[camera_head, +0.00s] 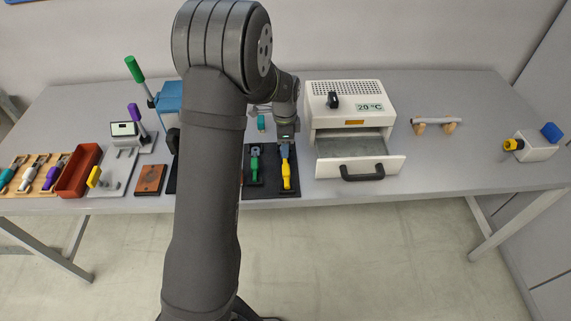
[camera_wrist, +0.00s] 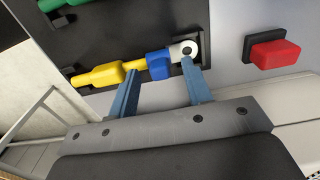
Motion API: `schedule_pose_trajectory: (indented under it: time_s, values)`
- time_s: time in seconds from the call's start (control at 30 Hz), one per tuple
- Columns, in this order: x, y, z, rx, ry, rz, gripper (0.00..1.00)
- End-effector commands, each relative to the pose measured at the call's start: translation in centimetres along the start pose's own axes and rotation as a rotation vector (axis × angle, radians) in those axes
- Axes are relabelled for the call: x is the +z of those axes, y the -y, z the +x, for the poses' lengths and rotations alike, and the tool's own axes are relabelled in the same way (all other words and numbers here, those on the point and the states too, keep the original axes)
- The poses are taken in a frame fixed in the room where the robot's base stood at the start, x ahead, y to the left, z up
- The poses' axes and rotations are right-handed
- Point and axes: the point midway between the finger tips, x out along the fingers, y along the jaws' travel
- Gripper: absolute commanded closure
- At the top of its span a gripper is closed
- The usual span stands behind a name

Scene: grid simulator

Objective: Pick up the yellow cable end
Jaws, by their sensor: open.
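The yellow cable end (camera_head: 287,184) lies on a dark mat in the middle of the table. In the wrist view, its yellow body (camera_wrist: 105,75) leads to a blue sleeve (camera_wrist: 158,65) and a metal ring tip (camera_wrist: 183,49). My gripper (camera_head: 285,152) is over the far part of the cable end. In the wrist view, the two blue fingers of my gripper (camera_wrist: 160,69) are open. One fingertip is near the yellow-blue join and the other near the ring tip, with the blue sleeve between them. Whether the fingers touch it cannot be told.
A green cable end (camera_head: 254,165) lies left of the yellow one. A white oven with an open drawer (camera_head: 393,164) stands close on the right. A red block on a black base (camera_wrist: 272,54) is near the fingers. The table between oven and cradle (camera_head: 436,125) is clear.

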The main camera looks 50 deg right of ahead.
Motion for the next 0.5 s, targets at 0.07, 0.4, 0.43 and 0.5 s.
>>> schedule_pose_trajectory:
  time_s: [0.07,0.4,0.43,0.5]
  values:
    - [-0.01,0.02,-0.05,-0.001,0.0,0.0,0.55]
    - [-0.01,0.03,-0.1,-0.001,0.0,0.0,1.0]
    - [-0.01,0.03,-0.1,-0.001,0.0,0.0,1.0]
    - [-0.01,0.05,-0.13,-0.002,-0.001,0.0,1.0]
